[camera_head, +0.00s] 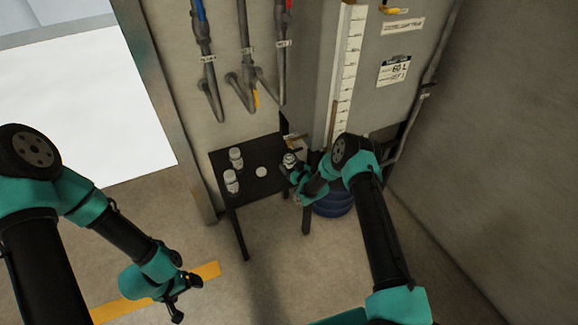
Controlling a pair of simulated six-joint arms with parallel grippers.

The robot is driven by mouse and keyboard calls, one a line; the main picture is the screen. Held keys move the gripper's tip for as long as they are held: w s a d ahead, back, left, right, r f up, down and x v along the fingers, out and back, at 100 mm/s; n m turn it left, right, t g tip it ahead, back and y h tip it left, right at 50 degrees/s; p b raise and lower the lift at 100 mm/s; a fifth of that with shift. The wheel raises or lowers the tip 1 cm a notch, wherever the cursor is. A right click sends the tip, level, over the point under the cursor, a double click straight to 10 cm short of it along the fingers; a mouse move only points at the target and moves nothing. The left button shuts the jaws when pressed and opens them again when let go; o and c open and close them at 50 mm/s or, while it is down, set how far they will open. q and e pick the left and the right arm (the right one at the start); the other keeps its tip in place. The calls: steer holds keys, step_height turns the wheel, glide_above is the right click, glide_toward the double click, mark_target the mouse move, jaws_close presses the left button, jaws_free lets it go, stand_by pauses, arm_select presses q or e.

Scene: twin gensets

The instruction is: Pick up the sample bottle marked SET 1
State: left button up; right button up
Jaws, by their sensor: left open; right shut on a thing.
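Two small pale bottles stand on the dark side table (246,187): one at the back (236,158) and one at the front left (231,181). Their marks are too small to read. My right gripper (290,168) is shut at the table's right edge on a small bottle (289,159), whose top shows and whose lower part is hidden. I cannot read whether this one says SET 1. My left gripper (187,299) is open and empty, low over the floor at the front left, well apart from the table.
A white round spot (261,172) is on the tabletop. Pipes with valves (245,85) come down the wall above. A grey tank with a scale (345,75) stands behind my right arm, with a blue drum (334,205) below. The floor in front is clear.

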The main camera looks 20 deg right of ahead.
steer(key=shift+r, duration=0.25)
steer(key=v, duration=1.7)
steer(key=shift+s+d, duration=0.25)
steer(key=shift+s, duration=0.1)
steer(key=shift+s, duration=0.1)
stand_by(1.6)
